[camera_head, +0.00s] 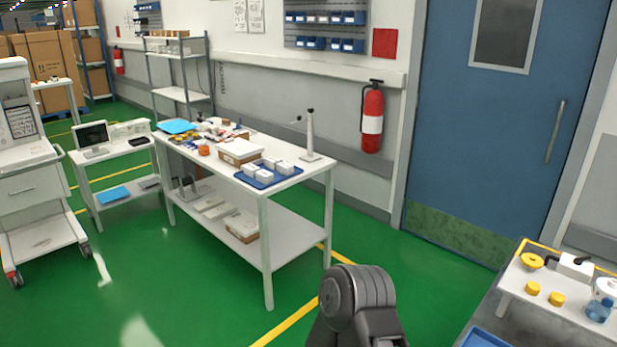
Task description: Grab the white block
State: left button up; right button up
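Several small white blocks (284,168) sit on a blue tray (262,184) near the front right of the white table (304,178). Another white, box-like block (575,266) with a dark part beside its top stands on the white bench at the right edge. I cannot tell which one the task means. A dark grey joint of one of my arms rises at the bottom middle, well apart from all these blocks. Neither gripper shows.
A cart (30,185) stands left. Green floor (190,290) is clear in front.

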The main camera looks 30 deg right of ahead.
aim_at(584, 273)
jog(key=i, duration=0.55)
jog(key=i+j+z, duration=0.15)
jog(key=i, duration=0.45)
jog(key=i+l+z, duration=0.2)
jog(key=z, duration=0.25)
jog(key=i+z, duration=0.85)
jog(key=i+j+z, duration=0.2)
jog(key=z, duration=0.25)
jog(key=i+l+z, duration=0.1)
jog(key=i, duration=0.75)
jog(key=i+l+z, duration=0.15)
jog(key=i, duration=0.7)
jog(key=i+u, duration=0.45)
jog(key=i, duration=0.45)
jog(key=z, duration=4.4)
jog(key=i, duration=0.25)
